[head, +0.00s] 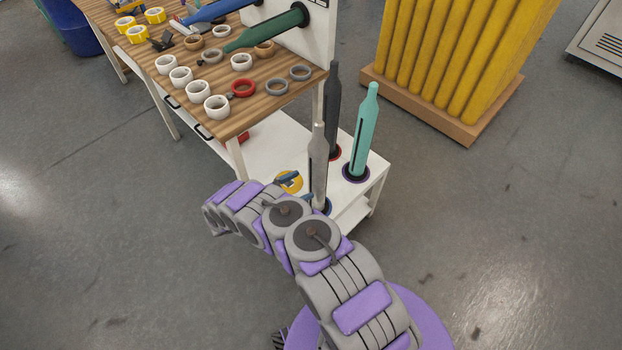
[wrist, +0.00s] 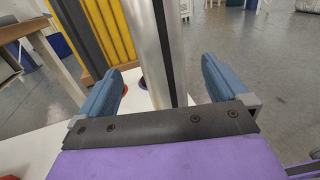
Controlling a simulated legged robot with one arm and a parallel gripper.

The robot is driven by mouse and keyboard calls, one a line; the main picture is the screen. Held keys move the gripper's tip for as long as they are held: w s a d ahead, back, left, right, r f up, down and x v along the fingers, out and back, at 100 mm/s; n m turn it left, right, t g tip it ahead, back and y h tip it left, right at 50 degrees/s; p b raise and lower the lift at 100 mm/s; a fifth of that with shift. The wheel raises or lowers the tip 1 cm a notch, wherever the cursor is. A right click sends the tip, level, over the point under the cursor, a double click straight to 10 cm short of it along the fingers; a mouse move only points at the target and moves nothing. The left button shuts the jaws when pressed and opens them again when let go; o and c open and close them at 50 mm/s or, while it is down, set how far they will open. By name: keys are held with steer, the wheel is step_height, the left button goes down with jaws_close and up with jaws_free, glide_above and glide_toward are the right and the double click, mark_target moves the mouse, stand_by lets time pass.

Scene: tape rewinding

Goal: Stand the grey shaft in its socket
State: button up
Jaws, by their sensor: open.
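The grey shaft (head: 318,165) stands about upright at the front of the white lower shelf. Its foot is at a blue-ringed socket (head: 326,208), partly hidden by my arm, so I cannot tell how deep it sits. In the wrist view the shaft (wrist: 156,45) rises between the two blue fingers of my gripper (wrist: 163,72). The fingers are apart, with a visible gap on each side of the shaft. In the head view my gripper (head: 299,191) is low beside the shaft, mostly hidden by my arm.
A dark shaft (head: 333,100) and a teal shaft (head: 364,130) stand close behind on the shelf (head: 258,155). A yellow ring (head: 288,181) lies left of the grey shaft. The wooden table (head: 190,88) holds tape rolls. Yellow tubes (head: 455,50) stand behind. Floor at right is clear.

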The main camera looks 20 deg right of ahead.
steer(key=a, duration=1)
steer(key=shift+s+f+p, duration=0.15)
steer(key=shift+s+p, duration=0.15)
steer(key=shift+s, duration=0.15)
